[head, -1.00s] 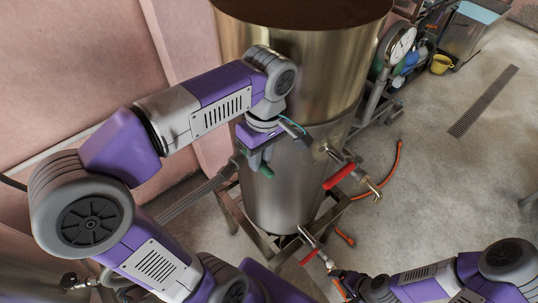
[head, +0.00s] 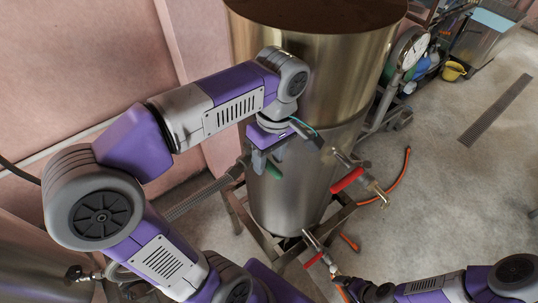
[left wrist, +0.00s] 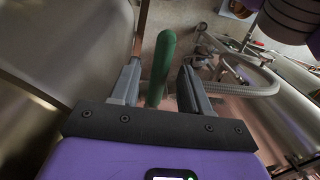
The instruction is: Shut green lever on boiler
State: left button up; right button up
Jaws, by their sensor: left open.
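The boiler (head: 300,190) is a tall shiny metal cylinder in the middle of the head view. The green lever (head: 276,172) is at its left front side, partly hidden by my left gripper (head: 265,158). In the left wrist view the green lever (left wrist: 162,60) stands between the two fingers of my left gripper (left wrist: 160,75). The fingers are open, with a gap visible on each side of the lever. The lever's lower end is hidden behind the gripper's body. My right arm shows at the lower right of the head view; its gripper cannot be made out clearly.
Two red-handled valves (head: 347,180) (head: 314,259) stick out from the boiler's right and lower front. A metal stand (head: 277,250) is under the boiler. An orange hose (head: 398,178) lies on the floor. The right floor is largely clear.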

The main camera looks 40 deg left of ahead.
pick_arm(q)
notch_tip(320, 180, up, 8)
jog(key=p, duration=0.1)
jog(key=shift+w+d+f, duration=0.15)
jog(key=shift+w+f, duration=0.1)
jog(key=shift+w, duration=0.15)
jog(key=shift+c, duration=0.3)
